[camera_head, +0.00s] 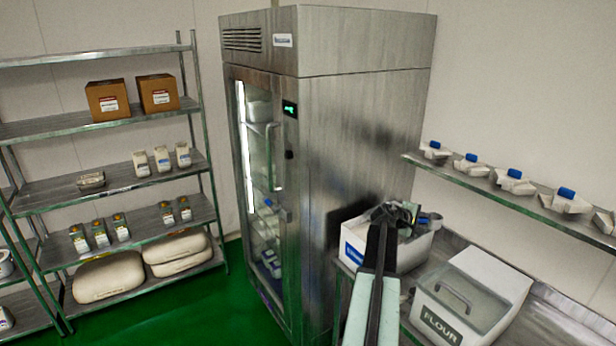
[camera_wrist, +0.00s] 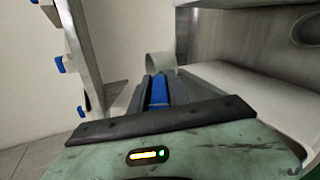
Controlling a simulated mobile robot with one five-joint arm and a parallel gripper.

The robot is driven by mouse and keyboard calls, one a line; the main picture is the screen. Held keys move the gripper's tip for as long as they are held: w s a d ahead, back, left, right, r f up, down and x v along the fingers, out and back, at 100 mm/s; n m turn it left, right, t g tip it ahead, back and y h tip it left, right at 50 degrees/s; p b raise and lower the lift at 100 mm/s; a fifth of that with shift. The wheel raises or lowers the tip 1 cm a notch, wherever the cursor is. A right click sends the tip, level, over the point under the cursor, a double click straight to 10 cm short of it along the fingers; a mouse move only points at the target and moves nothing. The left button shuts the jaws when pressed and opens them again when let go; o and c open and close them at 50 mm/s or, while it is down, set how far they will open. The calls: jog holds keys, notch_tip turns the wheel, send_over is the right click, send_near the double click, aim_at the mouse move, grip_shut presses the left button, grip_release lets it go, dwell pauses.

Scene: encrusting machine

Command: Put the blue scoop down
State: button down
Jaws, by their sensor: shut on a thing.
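My gripper (camera_head: 398,213) is above the open white bin in the head view. In the wrist view my gripper (camera_wrist: 160,98) is shut on the blue handle of the blue scoop (camera_wrist: 159,90). The scoop's pale, curved head (camera_wrist: 160,65) points away from my gripper. In the head view my arm and gripper hide most of the scoop. The open white bin (camera_head: 353,246) has a blue label and stands on the metal counter beside the fridge. I cannot tell whether the scoop touches the bin or its contents.
A lidded flour bin (camera_head: 440,322) stands right of the open bin on the counter (camera_head: 555,325). A wall shelf (camera_head: 480,181) above holds several white scoops with blue handles. The steel fridge (camera_head: 350,130) stands left of the counter. A storage rack (camera_head: 70,124) is at the left.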

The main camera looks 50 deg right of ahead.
notch_tip(320, 180, down, 6)
jog(key=b, duration=0.5)
notch_tip(320, 180, up, 8)
jog(key=p, duration=0.8)
jog(key=shift+r, duration=0.25)
notch_tip(320, 180, down, 29)
jog(key=b, duration=2.8)
jog(key=shift+r, duration=0.4)
jog(key=shift+f, duration=0.25)
jog(key=c, duration=1.3)
grip_release()
jog(key=shift+o, duration=0.2)
jog(key=shift+r, duration=0.1)
